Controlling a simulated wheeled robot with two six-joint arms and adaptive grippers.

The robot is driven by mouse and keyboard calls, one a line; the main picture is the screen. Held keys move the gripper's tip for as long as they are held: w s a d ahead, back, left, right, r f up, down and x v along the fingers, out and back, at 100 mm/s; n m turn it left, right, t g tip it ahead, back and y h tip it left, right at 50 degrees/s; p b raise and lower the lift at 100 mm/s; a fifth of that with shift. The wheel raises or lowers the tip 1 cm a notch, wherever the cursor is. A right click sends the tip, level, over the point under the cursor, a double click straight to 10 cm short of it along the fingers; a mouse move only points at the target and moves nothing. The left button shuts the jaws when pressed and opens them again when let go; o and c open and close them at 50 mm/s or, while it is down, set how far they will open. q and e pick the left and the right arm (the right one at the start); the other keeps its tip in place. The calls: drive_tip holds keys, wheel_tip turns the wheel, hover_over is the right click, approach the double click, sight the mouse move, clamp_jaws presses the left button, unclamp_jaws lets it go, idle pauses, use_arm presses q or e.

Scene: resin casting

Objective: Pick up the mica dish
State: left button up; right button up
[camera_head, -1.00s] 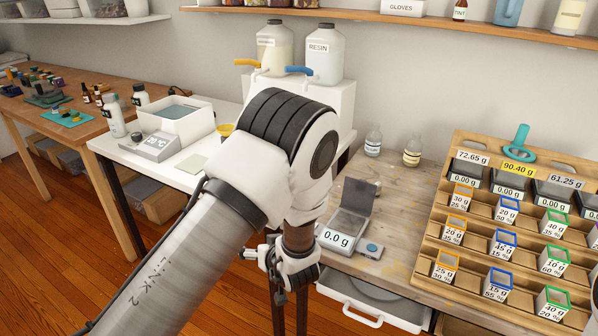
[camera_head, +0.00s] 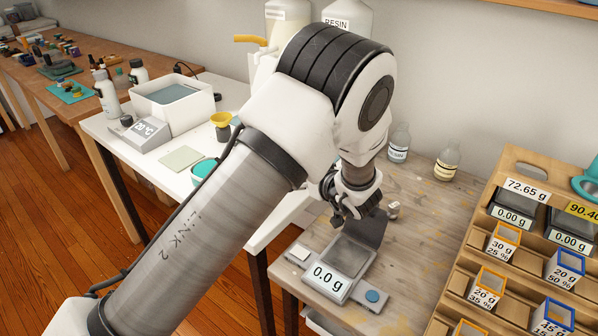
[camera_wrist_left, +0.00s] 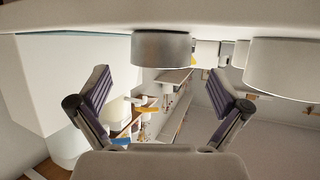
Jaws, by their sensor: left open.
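I cannot pick out the mica dish with certainty. A teal bowl (camera_head: 204,170) sits on the white table, partly covered by my left arm. My right gripper is not in view.
The scale (camera_head: 346,260) reads 0.0 g, its lid up. Two small bottles (camera_head: 447,160) stand at the bench's back.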

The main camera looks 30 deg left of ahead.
use_arm(q)
drive_tip(key=x, duration=0.5)
drive_tip(key=shift+w+a, duration=0.15)
drive_tip(key=shift+r, duration=0.15)
drive_tip(key=c, duration=1)
